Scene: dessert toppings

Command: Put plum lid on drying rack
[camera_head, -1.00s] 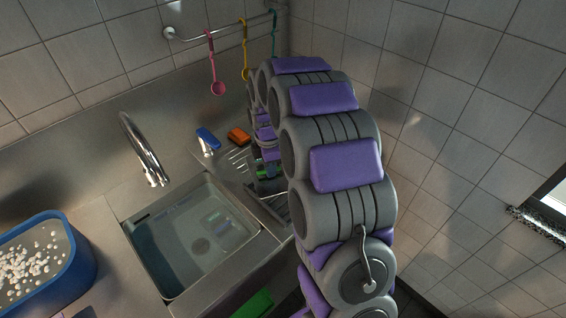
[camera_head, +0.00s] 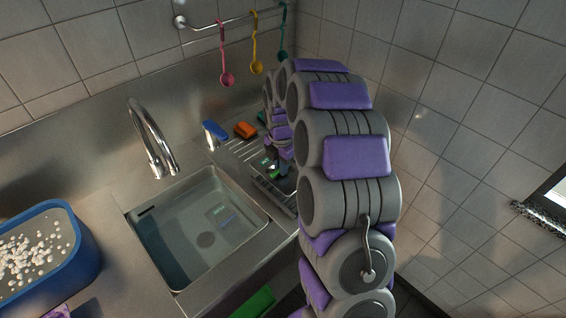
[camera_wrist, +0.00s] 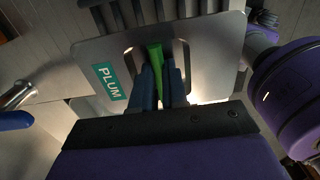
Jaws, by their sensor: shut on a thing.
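The plum lid (camera_wrist: 215,58) is a flat metal plate with a teal "PLUM" label and a green handle (camera_wrist: 156,58). My gripper (camera_wrist: 160,78) is shut on the green handle, and the lid lies beyond the fingers in the wrist view. In the head view my gripper (camera_head: 276,170) is small and partly hidden by my arm, over the ridged area right of the sink. The drying rack (camera_head: 236,151) appears to be this ridged metal area. I cannot tell whether the lid touches it.
The sink (camera_head: 165,285) holds water, with a faucet (camera_head: 150,135) behind it. A blue-handled item (camera_head: 214,131) and an orange block (camera_head: 245,130) stand near the ridges. A blue tub (camera_head: 85,262) with white pieces is at left. Coloured spoons hang from a rail (camera_head: 205,24).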

